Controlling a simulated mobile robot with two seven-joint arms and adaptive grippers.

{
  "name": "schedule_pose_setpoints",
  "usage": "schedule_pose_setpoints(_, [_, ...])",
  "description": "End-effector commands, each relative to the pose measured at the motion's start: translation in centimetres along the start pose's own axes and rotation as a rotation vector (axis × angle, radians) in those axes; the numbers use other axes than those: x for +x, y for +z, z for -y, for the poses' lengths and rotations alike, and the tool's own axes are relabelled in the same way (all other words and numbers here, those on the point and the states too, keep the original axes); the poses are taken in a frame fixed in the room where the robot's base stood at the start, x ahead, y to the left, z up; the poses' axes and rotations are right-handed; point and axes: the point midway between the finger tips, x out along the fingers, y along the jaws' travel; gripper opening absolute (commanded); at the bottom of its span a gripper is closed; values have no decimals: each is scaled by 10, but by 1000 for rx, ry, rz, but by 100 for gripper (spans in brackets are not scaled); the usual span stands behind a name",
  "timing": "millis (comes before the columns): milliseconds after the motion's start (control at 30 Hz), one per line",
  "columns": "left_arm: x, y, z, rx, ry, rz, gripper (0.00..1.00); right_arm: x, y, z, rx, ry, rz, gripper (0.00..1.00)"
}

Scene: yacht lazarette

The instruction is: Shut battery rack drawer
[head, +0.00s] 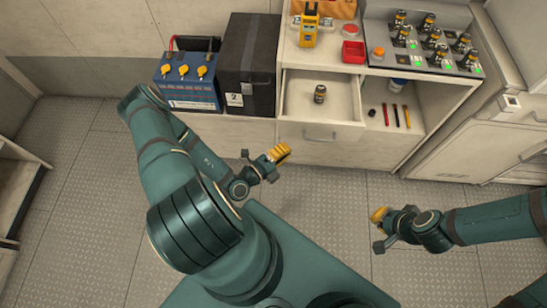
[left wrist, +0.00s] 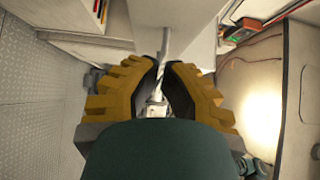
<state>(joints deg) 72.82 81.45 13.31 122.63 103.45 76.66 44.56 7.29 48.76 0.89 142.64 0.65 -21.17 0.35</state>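The battery rack drawer (head: 320,131) stands pulled out of the pale cabinet in the head view, with a bar handle (head: 319,137) on its front. A small dark cylindrical battery (head: 320,93) stands inside it. My left gripper (head: 281,153) has yellow fingers and is just in front of the drawer, left of the handle, with no clear contact. In the left wrist view its fingers (left wrist: 161,66) are a little apart, with a narrow gap and nothing clearly held. My right gripper (head: 378,215) is low over the floor to the right; its finger opening is hidden.
A blue battery (head: 187,92) and a black box (head: 248,70) stand left of the drawer. An open shelf (head: 393,137) with small tools is on its right. The countertop holds a yellow meter (head: 309,25), a red tray (head: 353,52) and a charger rack with several batteries. The floor ahead is clear.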

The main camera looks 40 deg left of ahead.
Motion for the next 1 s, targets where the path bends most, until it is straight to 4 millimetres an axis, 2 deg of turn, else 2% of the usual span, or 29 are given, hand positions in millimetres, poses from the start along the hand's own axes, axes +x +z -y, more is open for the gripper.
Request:
schedule_pose_setpoints(100, [23,-1,0,1,-1,-3,0,1,1,0,0,0,1,0])
schedule_pose_setpoints(300, [42,20,0,4,0,-1,0,3,2,-1,-1,0,4,0])
schedule_pose_setpoints(500, [50,28,0,1,0,-1,0,4,2,-1,-1,0,5,0])
schedule_pose_setpoints(1000, [55,32,0,2,0,-1,0,5,2,-2,-1,-1,5,0])
